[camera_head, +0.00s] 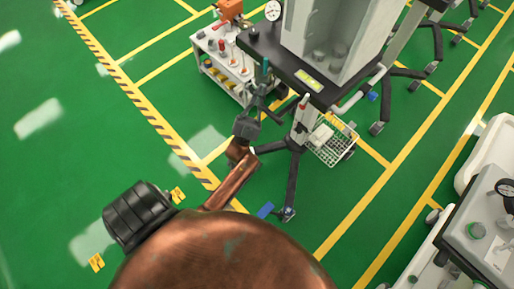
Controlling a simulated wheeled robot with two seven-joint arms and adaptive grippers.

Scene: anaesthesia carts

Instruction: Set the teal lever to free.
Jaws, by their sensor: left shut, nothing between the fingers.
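A small upright teal piece (265,70), which looks like the teal lever, shows at the front left edge of the dark-topped cart (290,62). Its setting is too small to read. My left gripper (262,92), dark grey at the end of my copper arm, is shut and empty. It is just below the teal piece in the picture; I cannot tell whether they touch. The gripper hides part of the cart's edge and what lies behind it. My right gripper is not in view.
A white trolley (226,66) with small items stands left of the cart. A wire basket (330,150) hangs on the cart. Blue pieces (265,210) show near a caster below. Another machine (480,230) is at lower right. Green floor at left is free.

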